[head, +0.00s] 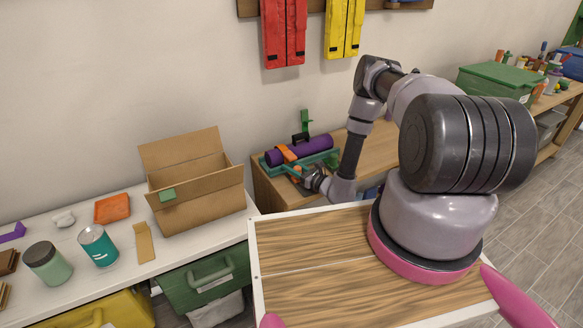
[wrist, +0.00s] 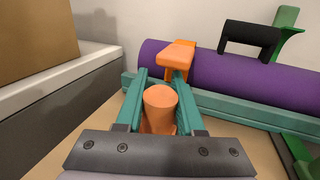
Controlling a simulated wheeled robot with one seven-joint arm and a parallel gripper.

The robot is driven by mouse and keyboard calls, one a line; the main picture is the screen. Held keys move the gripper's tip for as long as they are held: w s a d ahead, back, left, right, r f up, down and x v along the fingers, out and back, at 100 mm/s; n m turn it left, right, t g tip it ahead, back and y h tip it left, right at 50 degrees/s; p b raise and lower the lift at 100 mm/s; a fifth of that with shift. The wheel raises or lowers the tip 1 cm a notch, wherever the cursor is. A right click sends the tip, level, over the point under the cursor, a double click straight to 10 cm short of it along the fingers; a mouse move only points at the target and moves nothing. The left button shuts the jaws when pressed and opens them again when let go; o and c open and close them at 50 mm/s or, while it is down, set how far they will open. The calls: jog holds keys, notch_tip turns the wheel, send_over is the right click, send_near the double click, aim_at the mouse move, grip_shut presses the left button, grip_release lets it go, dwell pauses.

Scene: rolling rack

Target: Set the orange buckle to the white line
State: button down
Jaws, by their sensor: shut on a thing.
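The orange buckle (wrist: 177,57) sits over a purple roll (wrist: 225,70) in the wrist view; in the head view the buckle (head: 287,154) is on the roll's left part. An orange rounded post (wrist: 160,108) stands nearer the wrist camera, between two teal bars that look like my fingers. My gripper (wrist: 160,84) is shut on this orange post, just in front of the roll. I cannot tell how the post joins the buckle. In the head view my gripper (head: 305,177) is at the near side of the roll. I cannot make out the white line.
The roll lies in a teal frame (wrist: 232,110) on a wooden bench (head: 268,193). A black bracket (wrist: 250,37) and green upright (wrist: 285,32) stand at its right. A cardboard box (head: 210,205) stands on the white counter to the left.

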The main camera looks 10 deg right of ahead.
jog(key=shift+s+d, duration=0.1)
jog(key=s, duration=0.1)
jog(key=s+d, duration=0.1)
jog(key=s, duration=0.3)
jog(key=shift+d, duration=0.3)
jog(key=c, duration=0.5)
grip_release()
jog(key=shift+s, duration=0.1)
jog(key=v, duration=1)
jog(key=shift+s+d, duration=0.2)
jog(key=shift+s, duration=0.05)
